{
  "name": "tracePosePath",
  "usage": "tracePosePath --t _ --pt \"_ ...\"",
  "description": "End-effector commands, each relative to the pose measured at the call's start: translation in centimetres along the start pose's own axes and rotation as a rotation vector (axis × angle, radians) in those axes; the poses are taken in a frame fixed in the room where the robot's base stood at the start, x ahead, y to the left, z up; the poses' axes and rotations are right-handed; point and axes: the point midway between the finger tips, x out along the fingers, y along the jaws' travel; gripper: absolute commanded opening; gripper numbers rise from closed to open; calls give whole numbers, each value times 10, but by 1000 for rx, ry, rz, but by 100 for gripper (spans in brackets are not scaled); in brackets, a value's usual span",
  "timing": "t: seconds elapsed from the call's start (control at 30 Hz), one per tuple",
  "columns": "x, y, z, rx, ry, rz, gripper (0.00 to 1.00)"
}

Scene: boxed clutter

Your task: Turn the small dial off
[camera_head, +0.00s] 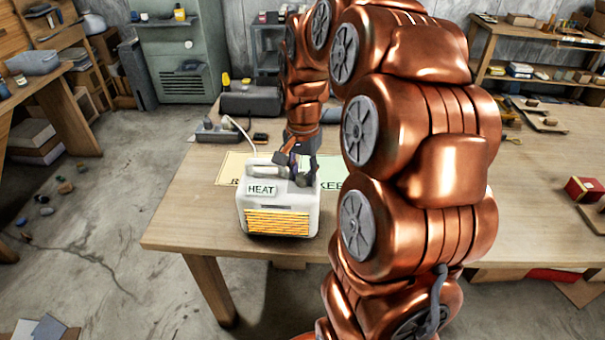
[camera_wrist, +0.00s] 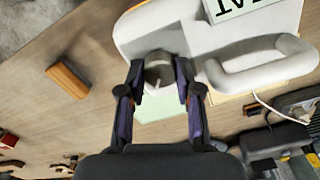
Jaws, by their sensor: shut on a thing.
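A white heater (camera_head: 302,201) with a HEAT label (camera_head: 262,189) and orange grille bars stands on the wooden table. My gripper (camera_head: 303,172) points down over the heater's top right side and hides the dial in the head view. In the wrist view, the small grey-white dial (camera_wrist: 158,77) sits on the heater's top between the two fingertips of my gripper (camera_wrist: 159,70). The fingers are closed against its sides. The dial's marking is not legible.
The heater's raised handle (camera_wrist: 262,66) is beside the dial. A yellow card (camera_head: 233,165) and a green card (camera_head: 333,178) lie behind the heater, partly covered. A power strip (camera_head: 217,132) and a black case (camera_head: 250,101) are farther back. The table left of the heater is clear.

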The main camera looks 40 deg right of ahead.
Motion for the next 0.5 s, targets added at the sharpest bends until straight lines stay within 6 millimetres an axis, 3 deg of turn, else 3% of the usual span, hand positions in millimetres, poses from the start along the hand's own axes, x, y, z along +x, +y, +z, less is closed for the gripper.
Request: tracePosePath --t 0.5 --pt "2 -1 0 -389 2 -1 0"
